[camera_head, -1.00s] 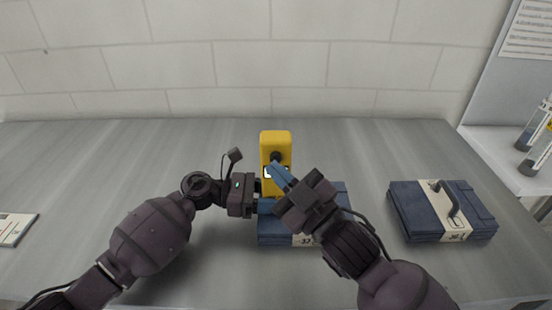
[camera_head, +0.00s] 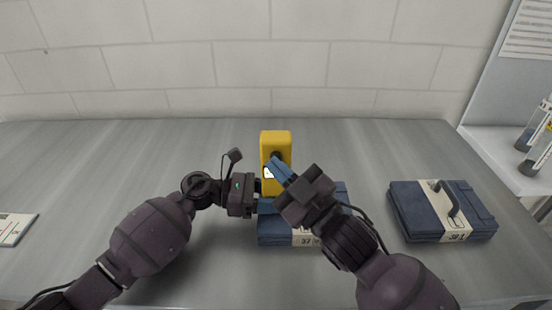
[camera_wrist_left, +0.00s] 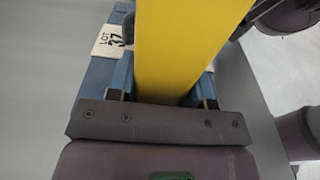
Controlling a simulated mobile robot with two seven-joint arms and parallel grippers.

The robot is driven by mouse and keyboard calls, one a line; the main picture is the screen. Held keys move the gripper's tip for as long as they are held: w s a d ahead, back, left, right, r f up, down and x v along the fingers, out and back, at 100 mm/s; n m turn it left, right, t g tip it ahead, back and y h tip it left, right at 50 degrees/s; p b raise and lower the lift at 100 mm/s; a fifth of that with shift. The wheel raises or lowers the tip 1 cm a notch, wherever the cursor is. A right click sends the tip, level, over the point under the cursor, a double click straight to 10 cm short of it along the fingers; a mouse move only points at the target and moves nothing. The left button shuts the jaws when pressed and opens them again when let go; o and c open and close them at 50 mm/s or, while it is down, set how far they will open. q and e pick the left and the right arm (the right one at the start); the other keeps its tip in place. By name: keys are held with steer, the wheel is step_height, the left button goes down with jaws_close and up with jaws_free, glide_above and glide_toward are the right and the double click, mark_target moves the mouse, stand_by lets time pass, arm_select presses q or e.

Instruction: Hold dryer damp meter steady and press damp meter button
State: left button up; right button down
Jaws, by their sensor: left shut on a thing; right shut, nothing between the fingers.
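The yellow damp meter (camera_head: 274,138) stands upright at the middle of the table, at the back of a blue case. Its dark round button and small light display are partly covered by my right gripper. My left gripper (camera_head: 260,186) is shut on the meter's lower left side. In the left wrist view its blue fingers (camera_wrist_left: 163,85) lie on both sides of the yellow body (camera_wrist_left: 180,45). My right gripper (camera_head: 278,167) is shut and empty, its blue fingertips in front of the meter's face near the button. Whether they touch it cannot be told.
The blue case labelled 37 (camera_head: 275,232) lies below the grippers. Another blue case (camera_head: 408,205) with a handle lies to the right. A white card (camera_head: 14,228) lies at far left. Tubes (camera_head: 540,135) stand at far right. The table between is clear.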

steer(key=shift+w, duration=0.35)
stand_by(0.4)
steer(key=shift+s, duration=0.1)
stand_by(0.3)
steer(key=shift+s, duration=0.85)
steer(key=s, duration=0.5)
stand_by(0.8)
arm_select(q)
steer(key=o, duration=0.8)
